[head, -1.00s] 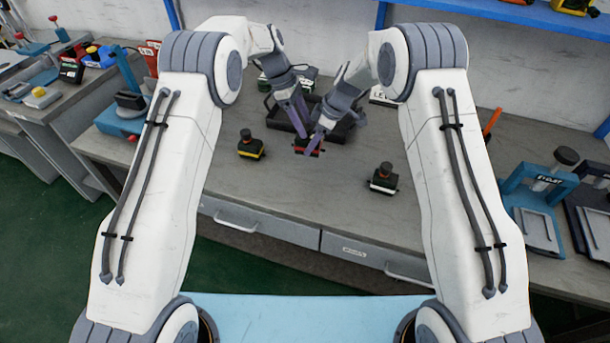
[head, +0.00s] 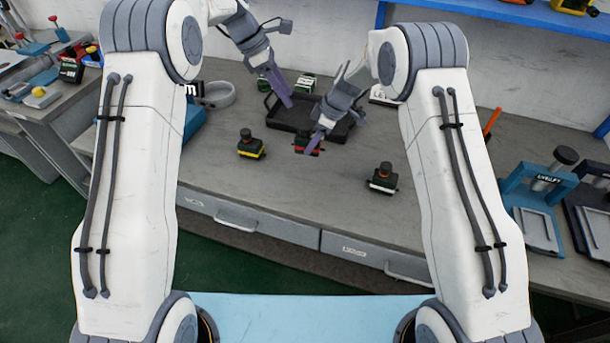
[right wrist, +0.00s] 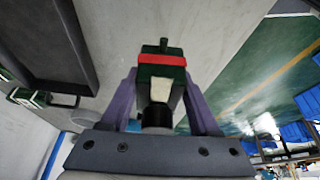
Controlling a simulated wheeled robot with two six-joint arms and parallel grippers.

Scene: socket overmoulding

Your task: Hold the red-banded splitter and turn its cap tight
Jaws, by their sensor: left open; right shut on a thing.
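The red-banded splitter (head: 304,149) is near the middle of the table, partly hidden by my right gripper (head: 316,140). In the right wrist view, the splitter (right wrist: 160,78) shows a dark green body, a red band and a pale label. Its dark round cap (right wrist: 157,117) lies between the fingers, on the palm side. My right gripper (right wrist: 160,100) is shut on the splitter's body, one purple finger on each side. My left gripper (head: 283,95) is open and empty, above the black tray and away from the splitter. How tight the cap sits cannot be seen.
A yellow-banded splitter (head: 251,149) stands to the left, and a white-banded one (head: 382,182) to the right. A black tray (head: 345,131) lies behind, with green-and-white parts (head: 307,83) beyond it. A blue press (head: 535,200) stands far right. The table front is clear.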

